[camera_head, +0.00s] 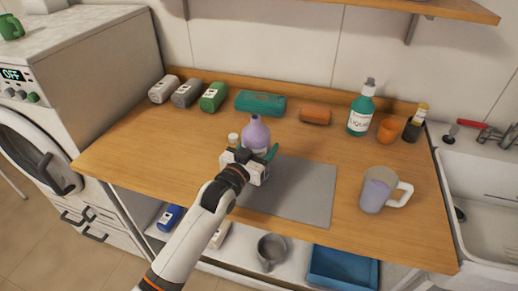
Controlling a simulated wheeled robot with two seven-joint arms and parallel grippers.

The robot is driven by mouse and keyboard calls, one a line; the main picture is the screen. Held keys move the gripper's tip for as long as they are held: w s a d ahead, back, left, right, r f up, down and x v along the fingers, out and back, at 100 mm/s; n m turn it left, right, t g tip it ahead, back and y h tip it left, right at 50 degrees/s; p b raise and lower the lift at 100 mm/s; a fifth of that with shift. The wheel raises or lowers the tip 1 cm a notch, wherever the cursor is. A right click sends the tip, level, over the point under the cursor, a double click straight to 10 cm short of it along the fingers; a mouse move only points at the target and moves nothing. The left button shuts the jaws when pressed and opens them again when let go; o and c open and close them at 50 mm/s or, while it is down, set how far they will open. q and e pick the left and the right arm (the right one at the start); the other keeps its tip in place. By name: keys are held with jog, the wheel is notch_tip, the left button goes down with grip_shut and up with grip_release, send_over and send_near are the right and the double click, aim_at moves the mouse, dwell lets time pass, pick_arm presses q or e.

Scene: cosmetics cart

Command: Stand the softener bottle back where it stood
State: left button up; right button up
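The softener bottle (257,133) is lilac and upright near the back left corner of a grey mat (305,188). My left gripper (257,154) is at its lower part, with a teal finger along its right side, and looks shut on it. The gripper hides the bottle's base, so I cannot tell whether it touches the surface. A small white cap (233,138) shows just left of the bottle. My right gripper is not in view.
Along the back of the wooden counter (140,140) are several lying containers, a teal box (261,103), an orange roll (315,116), a green liquid bottle (360,112) and an orange cup (388,130). A sink (490,190) is at right, a washing machine (75,80) at left.

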pick_arm(q)
jog(key=shift+f, duration=0.45)
jog(key=o, duration=1.3)
jog(key=shift+f, duration=0.15)
jog(key=shift+o, duration=0.2)
jog(key=shift+s+a, duration=0.2)
jog(key=shift+s, duration=0.1)
jog(key=b+v, duration=0.1)
jog(key=v, duration=1)
jog(key=shift+s+a, duration=0.1)
jog(key=shift+s, duration=0.1)
